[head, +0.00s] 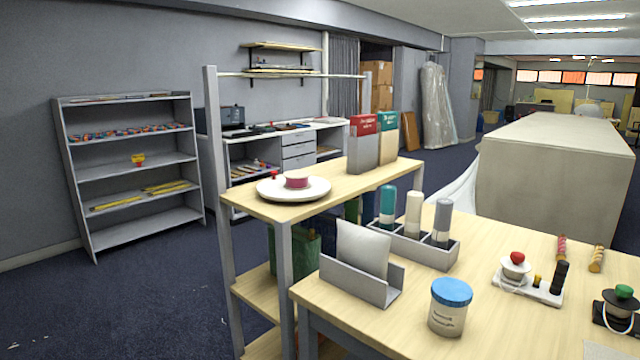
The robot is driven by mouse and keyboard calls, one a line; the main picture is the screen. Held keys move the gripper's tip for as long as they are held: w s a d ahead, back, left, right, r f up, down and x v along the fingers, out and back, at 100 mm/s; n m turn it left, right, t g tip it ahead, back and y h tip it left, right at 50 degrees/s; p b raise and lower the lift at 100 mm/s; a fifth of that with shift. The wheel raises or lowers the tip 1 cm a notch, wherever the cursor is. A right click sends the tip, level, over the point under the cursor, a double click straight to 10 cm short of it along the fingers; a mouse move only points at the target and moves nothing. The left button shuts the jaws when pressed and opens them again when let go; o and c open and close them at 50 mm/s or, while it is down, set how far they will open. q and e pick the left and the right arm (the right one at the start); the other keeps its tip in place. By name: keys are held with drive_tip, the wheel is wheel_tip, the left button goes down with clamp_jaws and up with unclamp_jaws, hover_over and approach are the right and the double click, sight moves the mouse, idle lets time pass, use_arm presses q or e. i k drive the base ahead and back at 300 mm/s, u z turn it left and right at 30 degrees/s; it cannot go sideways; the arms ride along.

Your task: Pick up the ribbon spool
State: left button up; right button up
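What looks like the ribbon spool (296,182), a small round piece with a dark red band and pale top, sits on a white round plate (293,194). The plate lies on the near end of the narrow wooden shelf top (345,185), left of the table. A tiny red object (273,175) is at the plate's left edge. Neither of my grippers shows in the head view.
On the table (500,310) stand a blue-lidded jar (450,308), a grey holder with a white cushion (362,249) and a tray of bottles (414,242). Red and teal boxes (364,146) stand at the shelf's far end. Shelf posts (217,170) rise beside the plate.

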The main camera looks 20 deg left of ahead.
sight(295, 179)
drive_tip(key=u, duration=2.3)
drive_tip(key=i, duration=2.85)
drive_tip(key=z, duration=2.45)
